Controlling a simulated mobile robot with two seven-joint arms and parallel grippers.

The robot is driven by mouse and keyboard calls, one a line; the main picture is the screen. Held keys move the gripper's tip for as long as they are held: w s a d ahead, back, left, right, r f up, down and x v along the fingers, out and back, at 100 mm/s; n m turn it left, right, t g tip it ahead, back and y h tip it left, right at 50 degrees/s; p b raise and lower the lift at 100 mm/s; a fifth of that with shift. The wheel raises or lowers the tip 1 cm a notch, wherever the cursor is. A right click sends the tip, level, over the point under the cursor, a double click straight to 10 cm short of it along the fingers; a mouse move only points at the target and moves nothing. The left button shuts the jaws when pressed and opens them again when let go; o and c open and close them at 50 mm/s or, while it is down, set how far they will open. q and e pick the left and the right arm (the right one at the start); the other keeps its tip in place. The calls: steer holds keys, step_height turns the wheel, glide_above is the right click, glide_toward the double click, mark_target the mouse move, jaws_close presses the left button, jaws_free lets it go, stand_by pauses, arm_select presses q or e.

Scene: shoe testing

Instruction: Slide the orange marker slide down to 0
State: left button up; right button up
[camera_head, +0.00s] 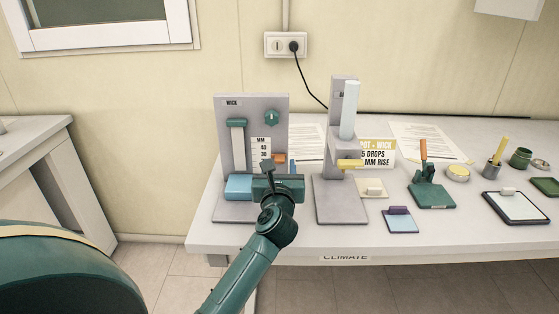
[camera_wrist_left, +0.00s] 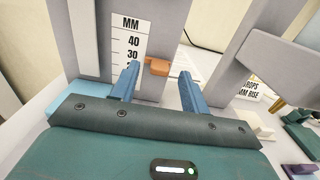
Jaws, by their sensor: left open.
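The orange marker slide (camera_head: 279,158) sits at the right edge of the MM scale on the grey wick stand (camera_head: 252,106). In the left wrist view the orange marker slide (camera_wrist_left: 158,66) is level with about the 30 mark, beside the white MM scale (camera_wrist_left: 128,50). The scale's lower part, including 0, is hidden behind my gripper. My left gripper (camera_wrist_left: 158,75) is open, its two blue fingers pointing at the stand. The marker appears between the fingertips, with no clear contact visible. In the head view my left gripper (camera_head: 275,174) covers the lower stand. My right gripper is not seen.
A light blue block (camera_head: 238,187) rests on the stand's base at left. A second grey stand (camera_head: 341,205) with a white cylinder and yellow part stands close on the right. Small coloured pads, a green holder and a clipboard (camera_head: 516,207) lie farther right on the white table.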

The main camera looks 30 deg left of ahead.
mark_target(279, 159)
arm_select(q)
steer(key=shift+x, duration=1.3)
steer(key=shift+c, duration=0.4)
jaws_close()
